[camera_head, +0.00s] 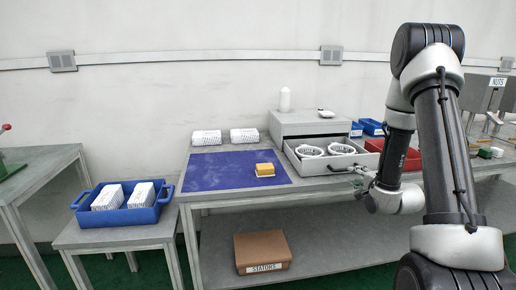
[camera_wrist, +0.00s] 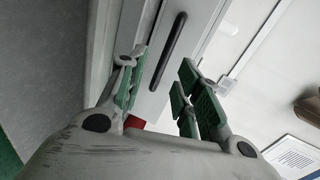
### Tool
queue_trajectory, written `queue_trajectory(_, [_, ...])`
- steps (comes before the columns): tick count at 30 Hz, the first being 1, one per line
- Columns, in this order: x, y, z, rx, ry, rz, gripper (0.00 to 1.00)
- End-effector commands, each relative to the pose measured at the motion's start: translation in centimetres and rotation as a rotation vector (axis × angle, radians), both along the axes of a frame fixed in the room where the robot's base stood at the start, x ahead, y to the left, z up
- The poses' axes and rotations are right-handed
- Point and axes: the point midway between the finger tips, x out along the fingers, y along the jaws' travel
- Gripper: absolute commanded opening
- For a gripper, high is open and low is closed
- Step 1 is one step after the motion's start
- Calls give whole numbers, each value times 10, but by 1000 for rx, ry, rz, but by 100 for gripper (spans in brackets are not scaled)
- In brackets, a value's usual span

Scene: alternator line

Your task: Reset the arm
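My gripper (camera_head: 352,178) is at the front of the open grey drawer (camera_head: 318,171), just right of its middle in the head view. In the wrist view my gripper (camera_wrist: 163,88) has its two green-padded fingers apart with nothing between them. My arm reaches in from the right of the head view.
Two white ring-shaped parts (camera_head: 326,150) sit in the drawer. A yellow block (camera_head: 265,170) lies on the blue mat (camera_head: 220,172). A red bin (camera_head: 402,157) stands right of the drawer, partly behind my arm. A blue tray (camera_head: 122,215) holds white boxes at left.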

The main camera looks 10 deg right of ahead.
Motion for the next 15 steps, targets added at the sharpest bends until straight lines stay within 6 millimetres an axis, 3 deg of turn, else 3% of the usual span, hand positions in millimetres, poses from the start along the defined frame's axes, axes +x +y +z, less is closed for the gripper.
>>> queue_trajectory(4, [-25, -6, -60, -235, 266, 62, 34])
queue_trajectory(6, [-55, -11, -99, -363, 463, 128, 34])
queue_trajectory(8, [-82, -16, -113, -469, 615, 201, 34])
queue_trajectory(11, [-126, -18, -109, -619, 825, 349, 34])
queue_trajectory(15, [-187, -7, -65, -770, 1039, 599, 34])
